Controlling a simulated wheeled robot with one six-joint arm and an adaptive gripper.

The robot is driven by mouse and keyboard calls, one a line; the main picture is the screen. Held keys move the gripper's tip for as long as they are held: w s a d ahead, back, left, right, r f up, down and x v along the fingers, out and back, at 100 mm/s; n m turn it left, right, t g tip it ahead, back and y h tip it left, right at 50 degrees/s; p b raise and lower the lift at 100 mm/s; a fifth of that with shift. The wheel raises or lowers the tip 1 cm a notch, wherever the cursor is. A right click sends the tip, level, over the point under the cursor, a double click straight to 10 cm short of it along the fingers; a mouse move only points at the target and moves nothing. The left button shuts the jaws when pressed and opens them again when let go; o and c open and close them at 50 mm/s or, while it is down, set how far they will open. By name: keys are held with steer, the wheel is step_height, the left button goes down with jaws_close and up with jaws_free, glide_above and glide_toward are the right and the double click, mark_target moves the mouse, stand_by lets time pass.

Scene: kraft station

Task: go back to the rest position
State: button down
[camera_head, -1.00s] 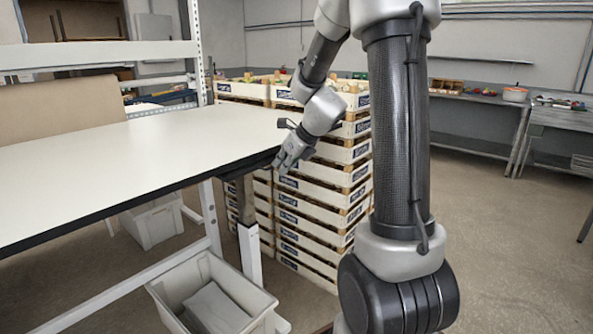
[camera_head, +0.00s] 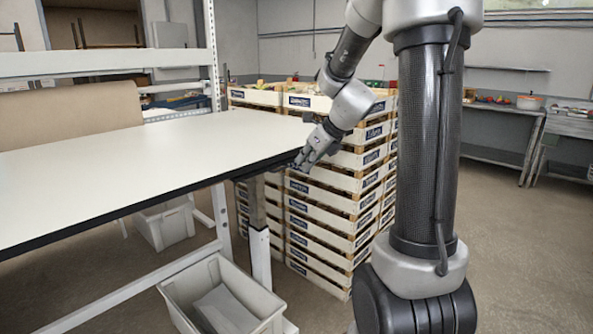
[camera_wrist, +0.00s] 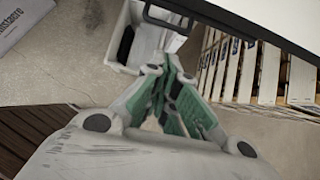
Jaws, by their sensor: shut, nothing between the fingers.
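My gripper (camera_head: 303,163) is at the right end of the white table (camera_head: 130,150) in the head view, close to the table's corner. From this angle I cannot tell whether it touches the edge. In the wrist view, the green-padded fingers of my gripper (camera_wrist: 172,82) come together with nothing held between them. The black-rimmed table edge (camera_wrist: 250,28) lies beyond the fingertips there.
Stacked wooden crates (camera_head: 335,215) stand right behind my gripper. A grey bin (camera_head: 222,300) sits on the floor under the table's end, another (camera_head: 165,225) further back. Workbenches (camera_head: 500,115) line the far right wall. The floor at right is open.

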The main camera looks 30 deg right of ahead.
steer(key=v, duration=0.6)
steer(key=s+a+n+g+h, duration=0.1)
steer(key=s+a+n, duration=0.2)
steer(key=s+n, duration=0.9)
steer(key=s+a+n+g+h, duration=0.1)
steer(key=s+a+n, duration=0.2)
steer(key=s+n, duration=1)
steer(key=n, duration=0.6)
steer(key=shift+n+g+h, duration=0.4)
steer(key=shift+f, duration=0.15)
